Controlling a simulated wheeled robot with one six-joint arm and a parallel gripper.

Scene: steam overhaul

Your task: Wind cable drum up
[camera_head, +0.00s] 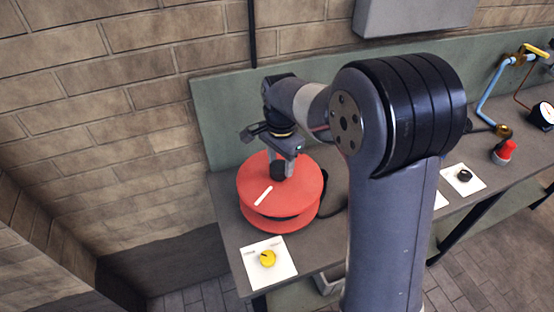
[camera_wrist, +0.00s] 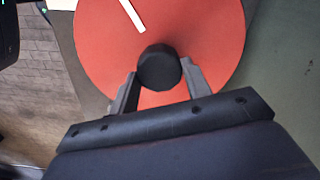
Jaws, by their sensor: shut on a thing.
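The red cable drum (camera_head: 262,193) stands on the left part of the bench, with a white stripe on its upper face. In the wrist view the red drum face (camera_wrist: 100,40) fills the middle, and the black knob (camera_wrist: 159,68) lies between my two fingers. My gripper (camera_wrist: 158,88) is shut on the knob, one finger on each side. In the head view my gripper (camera_head: 284,164) points down over the drum. The cable on the drum is mostly hidden under the top flange.
A yellow knob (camera_head: 267,259) on a white card sits in front of the drum. To the right are a black knob (camera_head: 464,175), a red-topped lamp (camera_head: 504,151), a gauge (camera_head: 543,115) and blue piping (camera_head: 489,96). A green back panel (camera_head: 226,120) stands behind the bench.

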